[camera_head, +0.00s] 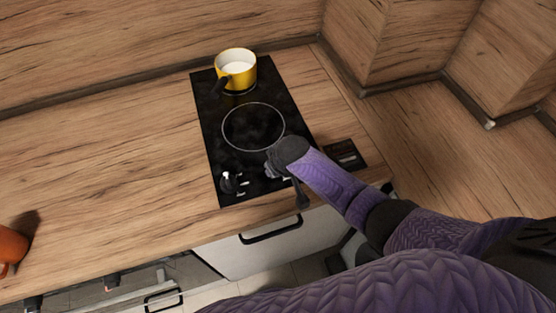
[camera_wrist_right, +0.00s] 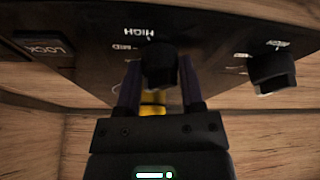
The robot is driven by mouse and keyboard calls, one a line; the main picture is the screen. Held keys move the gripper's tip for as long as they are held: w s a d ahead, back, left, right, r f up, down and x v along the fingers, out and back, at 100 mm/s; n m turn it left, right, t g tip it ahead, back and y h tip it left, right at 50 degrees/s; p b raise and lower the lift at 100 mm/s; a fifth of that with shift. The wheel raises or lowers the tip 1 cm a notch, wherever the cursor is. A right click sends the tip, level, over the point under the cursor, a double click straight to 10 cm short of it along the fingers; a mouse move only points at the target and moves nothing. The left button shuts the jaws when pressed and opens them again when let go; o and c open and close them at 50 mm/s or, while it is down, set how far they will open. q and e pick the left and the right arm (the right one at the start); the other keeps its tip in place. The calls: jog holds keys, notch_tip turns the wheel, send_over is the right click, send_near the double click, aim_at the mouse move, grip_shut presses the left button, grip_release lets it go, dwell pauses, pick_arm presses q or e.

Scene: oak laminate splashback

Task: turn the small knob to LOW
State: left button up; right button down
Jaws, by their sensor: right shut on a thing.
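The black cooktop (camera_head: 208,120) has two dark knobs along its front edge. My right gripper (camera_head: 272,170) is at the right-hand knob, which its wrist mostly hides in the head view. In the right wrist view, the gripper's fingers (camera_wrist_right: 158,92) are shut on this dark knob (camera_wrist_right: 159,66), one on each side. HIGH and MID are printed beside it; I cannot read a LOW label or its pointer. The other knob (camera_wrist_right: 272,73) stands free to the right there, and at left in the head view (camera_head: 229,181). I cannot tell which is smaller. My left gripper is out of view.
The front burner ring (camera_head: 253,127) is empty. A dark LOCK panel (camera_wrist_right: 42,47) lies beside the held knob. An orange object (camera_head: 12,246) is at far left on the counter.

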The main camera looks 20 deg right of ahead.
jog(key=shift+a+r+m+p, duration=0.1)
jog(key=shift+m+p, duration=0.25)
jog(key=shift+m, duration=0.25)
jog(key=shift+h, duration=0.3)
jog(key=shift+c, duration=1.1)
grip_release()
jog(key=p+v, duration=0.5)
jog(key=v, duration=0.4)
jog(key=shift+r, duration=0.35)
jog(key=shift+s, duration=0.2)
